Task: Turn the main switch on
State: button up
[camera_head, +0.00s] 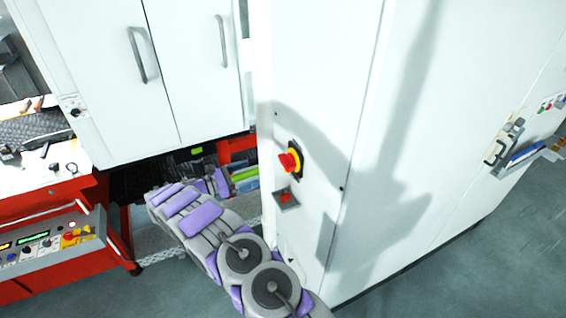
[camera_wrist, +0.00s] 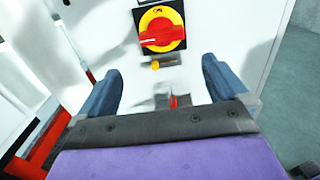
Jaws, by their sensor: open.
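The main switch (camera_head: 291,160) is a red rotary handle on a yellow disc with a black square plate. It is on the narrow side of a white cabinet. In the wrist view the switch (camera_wrist: 161,30) is ahead of my gripper (camera_wrist: 160,75), and its red handle lies roughly horizontal. My gripper is open and empty, with its two dark blue fingers apart. The switch shows beyond the fingertips, between them in width, and the fingers do not seem to touch it. In the head view the fingers cannot be clearly made out.
A small grey box with a red part (camera_head: 285,199) is below the switch; it also shows between the fingers (camera_wrist: 173,101). A red workbench with a control panel (camera_head: 45,240) stands at the left. A door-side holder (camera_head: 525,153) juts out at the far right.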

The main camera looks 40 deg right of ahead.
aim_at(282, 163)
jog(key=x, duration=1.5)
jog(key=shift+s+d, duration=0.15)
jog(key=shift+d, duration=0.05)
jog(key=shift+a, duration=0.3)
jog(key=shift+c, duration=0.2)
jog(key=c, duration=0.6)
jog(key=shift+c, duration=0.2)
